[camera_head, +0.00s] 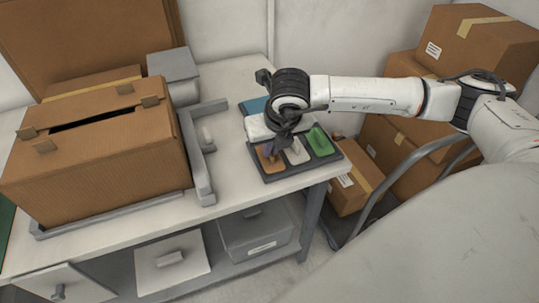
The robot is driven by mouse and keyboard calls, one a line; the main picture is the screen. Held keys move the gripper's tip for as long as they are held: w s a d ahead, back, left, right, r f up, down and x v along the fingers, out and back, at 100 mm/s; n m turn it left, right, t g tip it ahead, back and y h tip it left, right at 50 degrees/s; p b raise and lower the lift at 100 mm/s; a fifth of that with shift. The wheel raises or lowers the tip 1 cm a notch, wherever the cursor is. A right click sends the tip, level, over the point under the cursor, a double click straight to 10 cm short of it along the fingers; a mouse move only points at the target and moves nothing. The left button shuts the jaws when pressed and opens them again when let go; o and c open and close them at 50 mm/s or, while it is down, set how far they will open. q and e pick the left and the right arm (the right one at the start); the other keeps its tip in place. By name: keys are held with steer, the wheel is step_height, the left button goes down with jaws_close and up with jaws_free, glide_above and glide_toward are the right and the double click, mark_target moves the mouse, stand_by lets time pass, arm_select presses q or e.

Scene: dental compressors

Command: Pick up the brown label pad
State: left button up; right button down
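The brown label pad (267,163) lies in the front left compartment of a dark tray (286,173) at the right end of the table. A white pad (297,152) and a green pad (319,141) lie beside it in the same tray. My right gripper (272,149) points down right over the brown pad, and its fingers cover part of it. I cannot tell whether the fingers touch the pad or whether they are open or shut. My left gripper is not in view.
A large cardboard box (104,165) with a slot stands in a grey frame (197,172) on the left of the table. A blue pad (254,105) lies behind the tray. Boxes on a cart (345,190) stand to the right, close to my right arm.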

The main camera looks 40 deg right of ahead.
step_height(320, 180, up, 10)
steer(key=shift+b, duration=0.4)
stand_by(0.3)
